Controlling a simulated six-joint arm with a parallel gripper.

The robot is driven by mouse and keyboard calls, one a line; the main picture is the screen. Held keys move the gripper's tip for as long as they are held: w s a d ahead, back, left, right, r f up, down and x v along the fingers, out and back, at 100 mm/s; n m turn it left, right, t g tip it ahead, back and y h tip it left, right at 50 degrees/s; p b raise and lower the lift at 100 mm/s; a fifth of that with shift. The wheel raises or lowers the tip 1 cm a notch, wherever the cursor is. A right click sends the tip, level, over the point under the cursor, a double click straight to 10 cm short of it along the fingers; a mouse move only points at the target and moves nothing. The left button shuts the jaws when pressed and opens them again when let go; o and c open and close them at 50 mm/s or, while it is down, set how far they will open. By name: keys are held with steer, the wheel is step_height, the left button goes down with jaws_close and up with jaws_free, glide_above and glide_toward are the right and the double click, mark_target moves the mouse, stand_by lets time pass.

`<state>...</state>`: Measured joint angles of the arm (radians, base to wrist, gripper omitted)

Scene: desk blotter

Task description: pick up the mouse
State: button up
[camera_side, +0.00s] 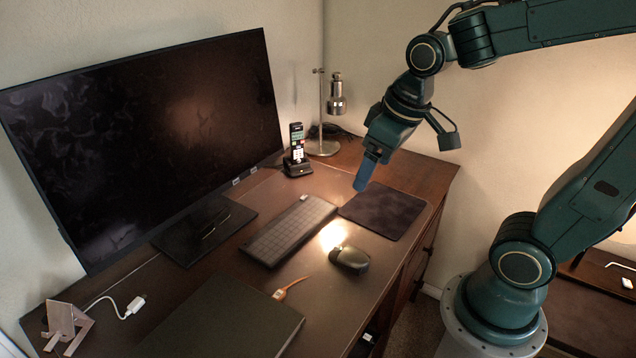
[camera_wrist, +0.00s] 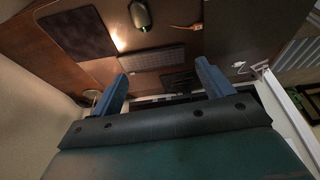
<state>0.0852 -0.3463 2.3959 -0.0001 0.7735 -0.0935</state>
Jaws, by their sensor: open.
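The dark computer mouse (camera_side: 350,257) lies on the brown blotter (camera_side: 322,292), near the desk's front edge, with a bright spot of light beside it. It also shows at the top of the wrist view (camera_wrist: 140,14). My gripper (camera_side: 362,184) hangs in the air above the desk, up and a little right of the mouse in the side view, well apart from it. In the wrist view its two blue fingers (camera_wrist: 166,80) are spread wide with nothing between them.
A dark mouse pad (camera_side: 385,214) lies right of the keyboard (camera_side: 291,229). A large monitor (camera_side: 150,140), a cordless phone (camera_side: 297,152) and a metal lamp (camera_side: 335,104) stand behind. A dark folder (camera_side: 222,322) and a small orange-brown item (camera_side: 290,288) lie left of the mouse.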

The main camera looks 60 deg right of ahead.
steer(key=w+d+f+g, duration=0.2)
steer(key=w+d+f, duration=0.1)
steer(key=w+f, duration=0.4)
steer(key=g, duration=0.2)
glide_above(343, 249)
step_height(343, 249, down, 10)
steer(key=shift+f, duration=0.15)
steer(key=shift+f, duration=0.1)
steer(key=shift+f, duration=4.2)
steer(key=shift+f, duration=2.55)
steer(key=shift+c, duration=0.5)
steer(key=c, duration=1)
